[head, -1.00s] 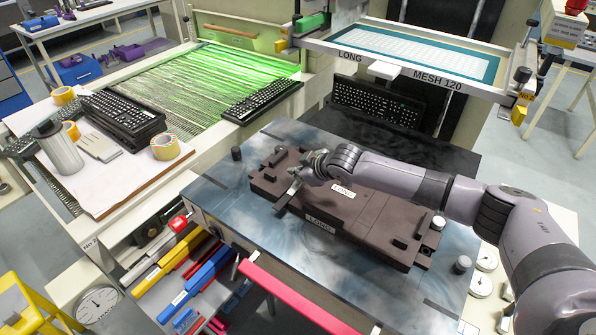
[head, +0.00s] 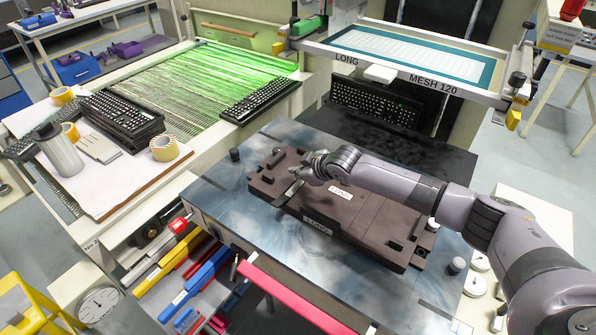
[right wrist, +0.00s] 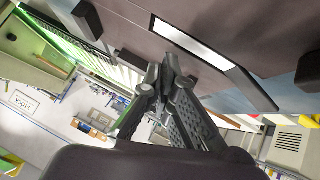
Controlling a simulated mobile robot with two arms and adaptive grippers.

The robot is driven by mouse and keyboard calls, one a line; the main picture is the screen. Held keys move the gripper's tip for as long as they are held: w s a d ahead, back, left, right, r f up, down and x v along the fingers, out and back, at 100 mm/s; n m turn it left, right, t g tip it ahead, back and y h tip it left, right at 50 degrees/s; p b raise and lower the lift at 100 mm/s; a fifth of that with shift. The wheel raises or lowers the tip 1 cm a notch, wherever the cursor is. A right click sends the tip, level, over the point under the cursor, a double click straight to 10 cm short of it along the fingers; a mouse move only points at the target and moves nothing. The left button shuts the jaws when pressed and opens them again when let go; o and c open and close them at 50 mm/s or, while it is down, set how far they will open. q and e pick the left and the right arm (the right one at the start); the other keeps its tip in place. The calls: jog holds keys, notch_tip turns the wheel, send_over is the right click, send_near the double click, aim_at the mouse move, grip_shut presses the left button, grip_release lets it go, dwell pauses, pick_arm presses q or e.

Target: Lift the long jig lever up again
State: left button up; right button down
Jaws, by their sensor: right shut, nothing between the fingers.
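The long jig (head: 385,238) is a brown block with LONG labels, lying on the blue-grey table plate. Its lever (head: 289,194) is a thin bar with a pale face, near the jig's left end. In the right wrist view, a bar with a silver face and a dark end (right wrist: 250,88), seemingly the lever, runs past the fingertips. My right gripper (head: 302,176) is shut and empty beside the lever. In the right wrist view its fingertips (right wrist: 165,62) are together close to the bar; I cannot tell whether they touch it. My left gripper is not in view.
A screen frame (head: 372,74) marked LONG and MESH 120 hangs behind the jig. Keyboards (head: 121,119) and tape rolls lie on the left bench. A red bar (head: 300,295) runs along the front.

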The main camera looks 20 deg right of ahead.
jog(key=shift+r, duration=0.25)
notch_tip(320, 180, up, 4)
jog(key=p, duration=0.4)
jog(key=shift+r+p, duration=0.15)
jog(key=shift+p, duration=0.15)
jog(key=w+d+b+v, duration=0.1)
jog(key=d+b+v, duration=0.1)
jog(key=v, duration=0.7)
jog(key=shift+s+r, duration=0.2)
jog(key=shift+r, duration=0.2)
